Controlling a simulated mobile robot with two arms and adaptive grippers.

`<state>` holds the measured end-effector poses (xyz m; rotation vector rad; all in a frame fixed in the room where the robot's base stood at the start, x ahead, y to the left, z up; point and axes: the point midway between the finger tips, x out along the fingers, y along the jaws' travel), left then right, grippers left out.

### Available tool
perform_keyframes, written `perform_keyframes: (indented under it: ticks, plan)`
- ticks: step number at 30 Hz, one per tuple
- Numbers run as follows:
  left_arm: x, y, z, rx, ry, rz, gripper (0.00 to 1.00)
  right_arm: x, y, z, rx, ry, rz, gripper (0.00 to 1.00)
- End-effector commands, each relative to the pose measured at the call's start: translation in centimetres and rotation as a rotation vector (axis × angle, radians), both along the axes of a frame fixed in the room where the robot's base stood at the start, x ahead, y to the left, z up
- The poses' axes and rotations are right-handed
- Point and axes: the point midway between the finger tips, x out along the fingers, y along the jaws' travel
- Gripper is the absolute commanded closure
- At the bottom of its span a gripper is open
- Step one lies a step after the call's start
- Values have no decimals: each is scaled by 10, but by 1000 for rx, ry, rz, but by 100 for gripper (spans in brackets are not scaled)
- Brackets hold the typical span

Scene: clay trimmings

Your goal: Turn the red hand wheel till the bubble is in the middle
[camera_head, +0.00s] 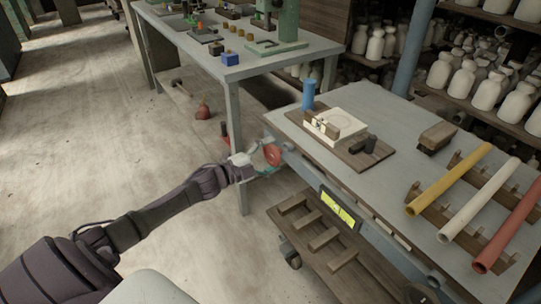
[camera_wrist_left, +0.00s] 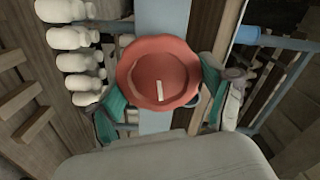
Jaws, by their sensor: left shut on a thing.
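The red hand wheel (camera_head: 272,155) is at the near left corner of the grey table. My left gripper (camera_head: 262,166) reaches it from the left and is shut on it. In the left wrist view the wheel (camera_wrist_left: 158,65) faces me with a short white mark low on its face, and the teal fingers of my left gripper (camera_wrist_left: 160,105) are on either side of it. A yellow-green level (camera_head: 339,208) in a dark frame is on the table's front side. The bubble's place in it is too small to tell. My right gripper is out of view.
On the grey table (camera_head: 390,112) are a wooden board (camera_head: 360,157) with a pale block, a blue cylinder (camera_head: 308,95), and yellow, white and red tubes (camera_head: 507,228) on racks. A wooden slatted shelf (camera_head: 300,228) is below. Floor is open at left.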

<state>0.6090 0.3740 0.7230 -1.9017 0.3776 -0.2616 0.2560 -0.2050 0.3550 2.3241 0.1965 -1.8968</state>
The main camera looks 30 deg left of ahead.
Motion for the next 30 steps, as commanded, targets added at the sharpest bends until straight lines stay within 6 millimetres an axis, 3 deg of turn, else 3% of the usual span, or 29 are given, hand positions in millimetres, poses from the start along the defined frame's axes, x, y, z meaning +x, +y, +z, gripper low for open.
perform_keyframes:
  ticks: [12, 30]
  plan:
    - [-1, -1, -3, 245, -101, -2, 53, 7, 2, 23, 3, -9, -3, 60]
    - [-1, -2, -3, 313, -128, -4, 53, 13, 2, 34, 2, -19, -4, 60]
